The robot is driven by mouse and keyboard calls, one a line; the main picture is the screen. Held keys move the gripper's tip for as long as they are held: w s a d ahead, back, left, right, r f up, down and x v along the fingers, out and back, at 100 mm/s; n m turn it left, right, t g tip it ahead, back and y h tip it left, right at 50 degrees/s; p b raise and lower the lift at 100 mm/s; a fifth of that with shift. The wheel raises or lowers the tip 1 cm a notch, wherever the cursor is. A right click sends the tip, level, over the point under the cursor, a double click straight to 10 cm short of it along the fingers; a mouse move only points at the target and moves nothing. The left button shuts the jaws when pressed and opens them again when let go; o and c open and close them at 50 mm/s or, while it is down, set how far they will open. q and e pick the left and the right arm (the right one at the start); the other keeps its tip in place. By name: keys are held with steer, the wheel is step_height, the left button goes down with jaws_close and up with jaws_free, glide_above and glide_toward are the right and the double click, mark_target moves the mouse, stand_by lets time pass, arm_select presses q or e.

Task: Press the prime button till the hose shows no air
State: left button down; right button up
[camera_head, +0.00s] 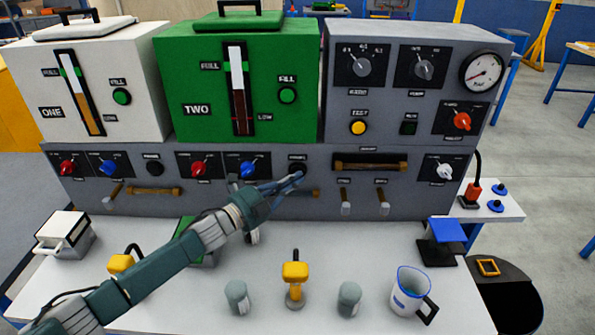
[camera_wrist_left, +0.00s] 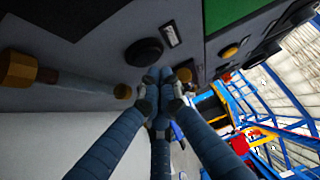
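Two black buttons with small plates above them sit on the lower grey panel: the left one (camera_head: 153,167) under tank ONE and the right one (camera_head: 297,168) under tank TWO. The plates look like PRIME but are small. My left gripper (camera_head: 297,179) is just below the right button, fingertips drawn together and empty. In the left wrist view a black round button (camera_wrist_left: 144,52) stands just above and left of the gripper (camera_wrist_left: 160,75); contact cannot be told. A hose section with brown ends (camera_wrist_left: 75,82) runs below that button; no air is discernible. My right gripper is out of view.
Red knobs (camera_head: 199,167) and blue knobs (camera_head: 248,167) sit along the same panel. Another hose section (camera_head: 155,190) is at left. The white bench holds a yellow-handled tool (camera_head: 295,271), grey cups (camera_head: 349,298) and a jug (camera_head: 410,290).

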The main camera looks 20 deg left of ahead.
arm_select(q)
steer(key=shift+s, duration=0.1)
steer(key=s, duration=0.1)
steer(key=s+d+p, duration=0.1)
steer(key=s, duration=0.1)
steer(key=s+p, duration=0.1)
steer(key=shift+s+d, duration=0.25)
steer(key=shift+s, duration=0.05)
stand_by(2.6)
